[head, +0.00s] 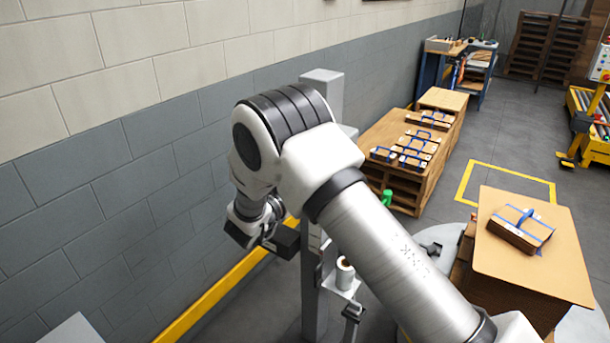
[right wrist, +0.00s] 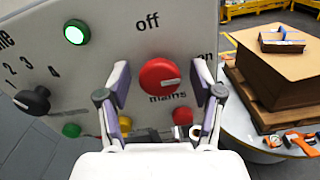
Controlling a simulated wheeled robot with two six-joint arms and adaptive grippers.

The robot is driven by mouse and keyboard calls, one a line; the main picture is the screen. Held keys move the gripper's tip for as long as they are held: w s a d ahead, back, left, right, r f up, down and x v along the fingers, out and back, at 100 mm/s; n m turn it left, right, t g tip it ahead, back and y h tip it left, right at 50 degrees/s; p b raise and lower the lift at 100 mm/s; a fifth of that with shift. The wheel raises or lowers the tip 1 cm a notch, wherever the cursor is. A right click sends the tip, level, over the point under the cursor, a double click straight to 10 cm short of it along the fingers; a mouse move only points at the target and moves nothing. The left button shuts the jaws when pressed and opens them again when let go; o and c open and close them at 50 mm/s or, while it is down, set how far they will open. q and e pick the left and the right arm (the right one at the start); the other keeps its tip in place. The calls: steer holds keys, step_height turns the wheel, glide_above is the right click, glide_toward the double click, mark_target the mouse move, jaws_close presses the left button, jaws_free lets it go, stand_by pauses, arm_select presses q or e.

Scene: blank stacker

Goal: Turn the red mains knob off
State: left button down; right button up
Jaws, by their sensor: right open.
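The red mains knob (right wrist: 159,76) is on a light grey panel (right wrist: 215,20) in the right wrist view. Its pale pointer mark points to the right, towards the partly hidden "on" label; "off" is printed above it and "mains" below. My right gripper (right wrist: 160,84) is open, with one finger to each side of the knob and a visible gap on both sides. In the head view my right arm comes in from the lower right, and its gripper (head: 272,238) is beside a grey post (head: 322,92). The knob is hidden there. My left gripper is not in view.
The panel also has a lit green lamp (right wrist: 76,31), a black selector knob (right wrist: 32,100), and green (right wrist: 71,130), yellow (right wrist: 125,125) and red (right wrist: 183,115) buttons. A block wall (head: 90,190) runs along the left. A cardboard-topped stack (head: 570,265) stands at right.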

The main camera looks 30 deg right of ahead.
steer(key=c, duration=1.2)
steer(key=shift+o, duration=0.2)
